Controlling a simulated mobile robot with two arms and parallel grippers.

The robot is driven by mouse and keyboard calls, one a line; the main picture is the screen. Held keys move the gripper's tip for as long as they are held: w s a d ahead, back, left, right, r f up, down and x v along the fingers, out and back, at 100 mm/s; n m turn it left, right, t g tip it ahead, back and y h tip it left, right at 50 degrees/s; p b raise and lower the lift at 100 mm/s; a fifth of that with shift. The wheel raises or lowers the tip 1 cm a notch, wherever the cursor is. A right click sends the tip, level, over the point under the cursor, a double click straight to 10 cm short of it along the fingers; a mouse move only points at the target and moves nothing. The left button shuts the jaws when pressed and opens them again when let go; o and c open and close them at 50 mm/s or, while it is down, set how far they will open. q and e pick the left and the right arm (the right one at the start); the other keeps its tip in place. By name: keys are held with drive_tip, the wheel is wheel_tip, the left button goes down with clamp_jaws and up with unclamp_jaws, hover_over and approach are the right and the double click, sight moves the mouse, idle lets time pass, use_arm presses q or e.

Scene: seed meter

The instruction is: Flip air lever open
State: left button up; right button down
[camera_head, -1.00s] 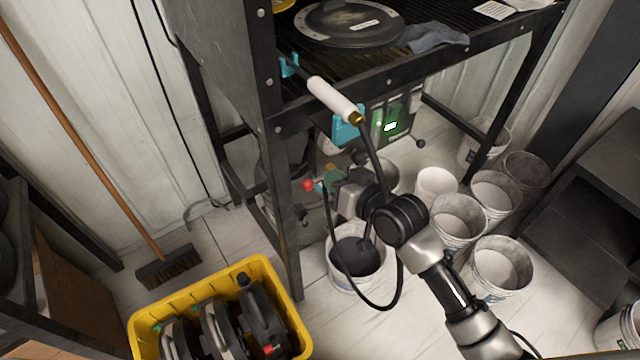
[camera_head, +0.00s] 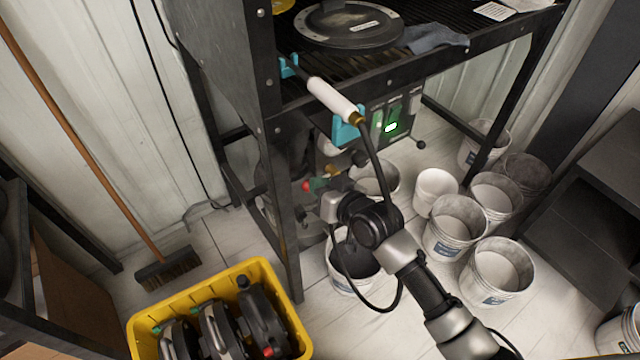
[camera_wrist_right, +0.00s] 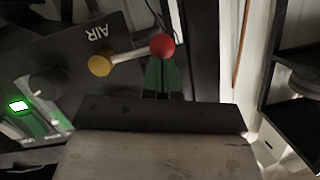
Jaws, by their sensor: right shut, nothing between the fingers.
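The air lever has a red ball knob (camera_wrist_right: 162,46), a pale rod and a brass-yellow hub (camera_wrist_right: 100,66), beside the "AIR" label (camera_wrist_right: 98,32) on a dark panel. My left gripper is not in view.
A white-handled wand (camera_head: 332,98) hangs on teal hooks at the bench edge, its black hose looping around my right arm. A bench leg (camera_head: 282,220) stands just left of the knob. White buckets (camera_head: 455,228) stand at right; a yellow crate (camera_head: 150,318) sits at front left.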

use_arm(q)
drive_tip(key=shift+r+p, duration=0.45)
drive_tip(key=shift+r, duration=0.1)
use_arm(e)
drive_tip(key=shift+s+a+f+n+h, duration=0.1)
drive_tip(key=shift+a+f+n+h, duration=0.05)
drive_tip(key=shift+f+n+h, duration=0.3)
use_arm(q)
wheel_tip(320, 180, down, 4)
drive_tip(key=b, duration=0.3)
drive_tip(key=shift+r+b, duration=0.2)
drive_tip(key=shift+b, duration=0.1)
use_arm(e)
drive_tip(key=w+d+f+n+t+h, duration=0.2)
drive_tip(key=f+n, duration=0.5)
drive_tip(key=n, duration=0.5)
drive_tip(key=shift+d+f+t+h, duration=0.2)
drive_tip(key=shift+d+t+h, duration=0.5)
drive_tip(key=shift+t, duration=0.5)
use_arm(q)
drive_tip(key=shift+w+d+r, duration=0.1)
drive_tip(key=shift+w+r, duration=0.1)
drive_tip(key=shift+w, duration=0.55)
use_arm(e)
drive_tip(key=shift+w, duration=0.1)
